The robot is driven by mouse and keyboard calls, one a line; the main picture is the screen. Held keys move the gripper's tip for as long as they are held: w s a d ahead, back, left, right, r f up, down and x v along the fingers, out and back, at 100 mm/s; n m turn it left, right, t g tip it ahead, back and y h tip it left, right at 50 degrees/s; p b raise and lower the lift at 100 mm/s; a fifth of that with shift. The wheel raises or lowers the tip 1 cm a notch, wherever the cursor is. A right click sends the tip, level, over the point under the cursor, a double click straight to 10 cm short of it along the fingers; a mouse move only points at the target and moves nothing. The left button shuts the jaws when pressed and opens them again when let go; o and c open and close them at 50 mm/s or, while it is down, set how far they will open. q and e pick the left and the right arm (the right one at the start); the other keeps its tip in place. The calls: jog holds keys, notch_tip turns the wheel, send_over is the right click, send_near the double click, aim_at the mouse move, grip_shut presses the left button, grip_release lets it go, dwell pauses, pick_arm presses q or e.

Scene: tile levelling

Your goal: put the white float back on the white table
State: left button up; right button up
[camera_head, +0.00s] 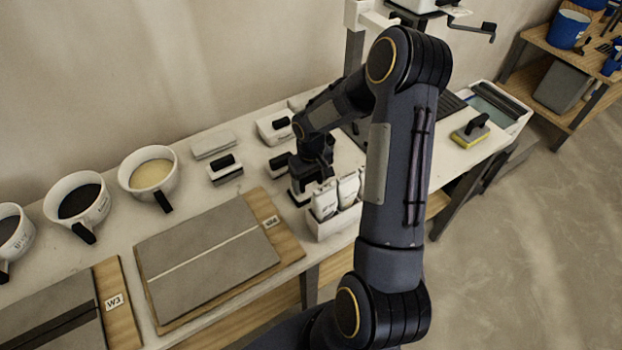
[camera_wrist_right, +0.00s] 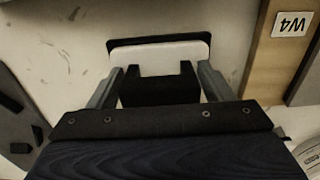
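The white float (camera_wrist_right: 160,48) has a pale plate with a dark edge and a black handle. In the right wrist view my right gripper (camera_wrist_right: 160,80) has one finger at each end of the handle, with no clear gap, so it looks shut on it. In the head view the right gripper (camera_head: 302,178) is low over the white table (camera_head: 122,228), behind a white container, and the float is partly hidden there. I cannot tell whether the float touches the tabletop. My left gripper is out of view.
Other floats with black handles (camera_head: 225,168) stand close to the left and behind. A white container with white packets (camera_head: 335,222) is close in front. The tile board marked W4 (camera_head: 210,258) lies left. A yellow sponge float (camera_head: 470,132) is at right.

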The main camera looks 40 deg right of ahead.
jog(key=shift+o, duration=0.9)
jog(key=shift+r, duration=0.25)
notch_tip(320, 180, up, 10)
jog(key=shift+r, duration=0.2)
jog(key=s+a+r+t+y, duration=0.1)
jog(key=s+a+r+t, duration=0.2)
jog(key=s+a+r, duration=0.55)
jog(key=s+a+r+t+y, duration=0.2)
jog(key=s+a, duration=0.5)
jog(key=s, duration=0.4)
jog(key=shift+s+a+r+t+y, duration=0.15)
jog(key=shift+s+a+t+y, duration=0.15)
jog(key=shift+y, duration=0.1)
